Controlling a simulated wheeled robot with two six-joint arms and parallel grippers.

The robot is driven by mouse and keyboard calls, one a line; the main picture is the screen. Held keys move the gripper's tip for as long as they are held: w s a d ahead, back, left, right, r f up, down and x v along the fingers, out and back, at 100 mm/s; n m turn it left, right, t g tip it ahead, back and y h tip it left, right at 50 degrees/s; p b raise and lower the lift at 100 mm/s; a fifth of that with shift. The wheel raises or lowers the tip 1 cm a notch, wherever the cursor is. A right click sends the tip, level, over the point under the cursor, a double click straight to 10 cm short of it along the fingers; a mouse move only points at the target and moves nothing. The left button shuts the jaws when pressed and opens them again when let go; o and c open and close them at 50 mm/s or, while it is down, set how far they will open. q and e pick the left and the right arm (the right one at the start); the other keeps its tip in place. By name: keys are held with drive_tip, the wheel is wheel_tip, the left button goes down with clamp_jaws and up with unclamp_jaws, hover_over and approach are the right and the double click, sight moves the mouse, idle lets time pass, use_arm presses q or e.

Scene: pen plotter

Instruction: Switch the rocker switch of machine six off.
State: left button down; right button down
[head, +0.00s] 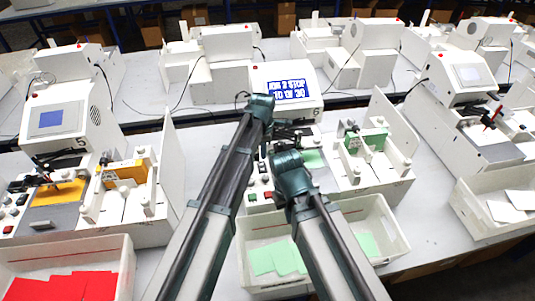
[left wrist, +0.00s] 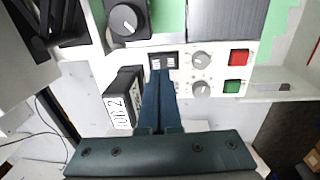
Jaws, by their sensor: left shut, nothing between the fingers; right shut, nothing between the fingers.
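Machine six (head: 291,83) stands in the middle of the head view, its screen lit blue with white text.
Beside the switch are grey knobs (left wrist: 202,60), a red button (left wrist: 239,57), a green button (left wrist: 232,86), a black counter box (left wrist: 123,98) and a large black dial (left wrist: 126,20). A bin (head: 393,238) with green sheets stands in front. Similar machines stand on both sides.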

sight(263, 165)
use_arm(q)
wheel_tip(263, 165, up, 9)
drive_tip(key=p, duration=0.7)
drive_tip(key=shift+w+a+p, duration=0.2)
drive_tip(key=shift+p, duration=0.2)
drive_tip(key=shift+s+d+r+t, duration=0.1)
drive_tip(key=shift+s+t, duration=0.4)
drive_tip(key=shift+s, duration=0.5)
